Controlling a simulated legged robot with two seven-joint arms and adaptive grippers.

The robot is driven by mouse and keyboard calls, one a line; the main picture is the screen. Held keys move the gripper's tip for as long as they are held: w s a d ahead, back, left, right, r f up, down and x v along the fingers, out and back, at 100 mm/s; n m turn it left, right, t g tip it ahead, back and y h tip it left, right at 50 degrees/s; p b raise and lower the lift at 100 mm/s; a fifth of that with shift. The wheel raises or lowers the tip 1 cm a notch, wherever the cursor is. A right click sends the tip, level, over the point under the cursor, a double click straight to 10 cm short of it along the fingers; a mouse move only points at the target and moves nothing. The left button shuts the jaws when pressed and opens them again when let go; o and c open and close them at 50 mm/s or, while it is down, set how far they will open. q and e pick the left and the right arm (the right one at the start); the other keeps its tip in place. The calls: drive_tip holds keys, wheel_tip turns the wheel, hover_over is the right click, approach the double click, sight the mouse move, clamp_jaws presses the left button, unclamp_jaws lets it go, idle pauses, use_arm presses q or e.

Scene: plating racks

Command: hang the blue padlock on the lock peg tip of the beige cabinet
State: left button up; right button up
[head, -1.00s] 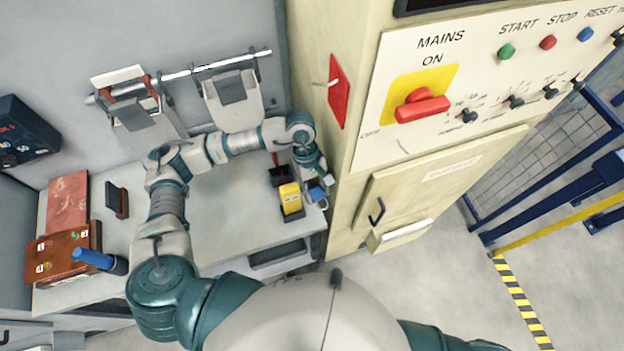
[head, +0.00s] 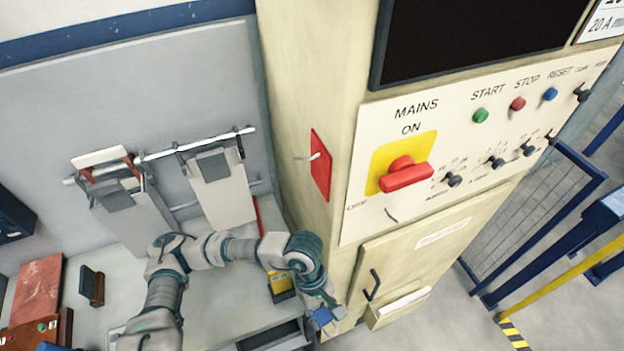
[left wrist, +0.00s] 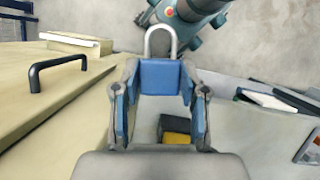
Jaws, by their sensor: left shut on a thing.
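My left gripper (head: 322,312) is shut on the blue padlock (head: 325,318), low in front of the cabinet's left corner. In the left wrist view the padlock's blue body (left wrist: 160,76) sits between both fingers, and its silver shackle (left wrist: 160,38) points away from the palm, clear of the fingers. The beige cabinet (head: 302,95) has a red plate (head: 322,166) on its left side face, with a thin pale peg (head: 306,157) sticking out to the left. The padlock is well below the peg and apart from it. My right gripper is out of view.
The cabinet door has a black handle (head: 373,285) and a pale ledge (head: 402,306) near the gripper. A bench with a yellow-and-black item (head: 281,284) lies left of the gripper. Open space lies between rail and red plate.

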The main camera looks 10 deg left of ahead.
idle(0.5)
use_arm(q)
drive_tip(key=w+d+r+n+h, duration=0.1)
drive_tip(key=w+r+n+h, duration=0.3)
drive_tip(key=r, duration=0.6)
drive_tip(key=d+r+n+h, duration=0.1)
drive_tip(key=r+n+h, duration=0.1)
drive_tip(key=r+h, duration=0.6)
drive_tip(key=w+a+r+n+t+h+p, duration=0.1)
drive_tip(key=w+a+r+n+t+h, duration=0.3)
drive_tip(key=a+r, duration=0.45)
drive_tip(key=n+t+h, duration=0.2)
drive_tip(key=n+t, duration=0.1)
drive_tip(key=t, duration=0.4)
approach(319, 169)
drive_tip(key=s+a+r, duration=0.3)
drive_tip(key=s+r, duration=0.1)
drive_tip(key=r, duration=0.1)
drive_tip(key=shift+w+d+f+p, duration=0.2)
drive_tip(key=shift+w+d+p, duration=0.55)
drive_tip(key=shift+d, duration=0.4)
drive_tip(key=shift+w+d+f+p, duration=0.15)
drive_tip(key=shift+w+d+p, duration=0.65)
drive_tip(key=shift+d, duration=0.4)
drive_tip(key=shift+w+d+f+p, duration=0.2)
drive_tip(key=shift+w+d+p, duration=0.4)
drive_tip(key=shift+w+d, duration=0.45)
drive_tip(key=shift+w+d+f+b, duration=0.3)
drive_tip(key=shift+d+f+b, duration=0.35)
drive_tip(key=shift+d+f, duration=0.1)
